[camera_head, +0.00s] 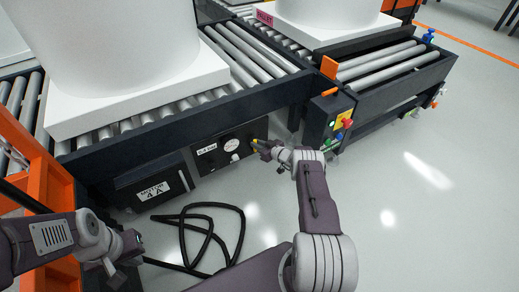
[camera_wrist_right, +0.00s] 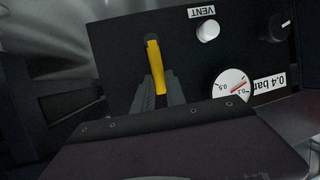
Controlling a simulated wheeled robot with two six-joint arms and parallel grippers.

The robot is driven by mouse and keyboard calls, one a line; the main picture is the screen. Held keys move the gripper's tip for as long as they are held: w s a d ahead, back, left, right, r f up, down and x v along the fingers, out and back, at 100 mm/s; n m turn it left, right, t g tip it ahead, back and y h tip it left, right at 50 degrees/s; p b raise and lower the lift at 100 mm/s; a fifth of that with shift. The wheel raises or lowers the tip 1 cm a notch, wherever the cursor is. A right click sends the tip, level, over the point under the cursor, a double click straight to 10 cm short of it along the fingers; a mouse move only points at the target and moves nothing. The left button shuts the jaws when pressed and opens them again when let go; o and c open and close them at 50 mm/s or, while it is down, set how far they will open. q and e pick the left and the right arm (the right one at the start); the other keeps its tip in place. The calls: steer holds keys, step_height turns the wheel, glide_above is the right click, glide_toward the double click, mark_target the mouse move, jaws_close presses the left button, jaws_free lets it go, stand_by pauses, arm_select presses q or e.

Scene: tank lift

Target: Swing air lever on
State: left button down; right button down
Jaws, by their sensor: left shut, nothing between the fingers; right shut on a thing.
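The yellow air lever (camera_wrist_right: 155,62) stands out from a black panel (camera_wrist_right: 118,82) in the wrist view, near upright in the picture with a slight lean. My right gripper (camera_wrist_right: 158,94) is shut on its lower end. In the head view the right gripper (camera_head: 259,147) is at the panel's right end, and only a bit of yellow shows there. My left gripper (camera_head: 133,243) is shut and empty, low at the left.
A white VENT knob (camera_wrist_right: 207,31) and a black knob (camera_wrist_right: 273,29) share the panel. A "MOTOR 4 A" box (camera_head: 160,189) is left of it. A black hose (camera_head: 212,207) lies coiled on the floor. A control box (camera_head: 329,120) stands right; roller conveyors (camera_head: 245,50) run above. Floor at right is clear.

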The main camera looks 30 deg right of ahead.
steer(key=shift+a, duration=0.1)
steer(key=shift+f, duration=0.1)
stand_by(0.4)
steer(key=c, duration=1.4)
jaws_free()
steer(key=shift+o, duration=0.2)
steer(key=p+v, duration=0.8)
steer(key=v, duration=0.1)
steer(key=shift+a, duration=0.1)
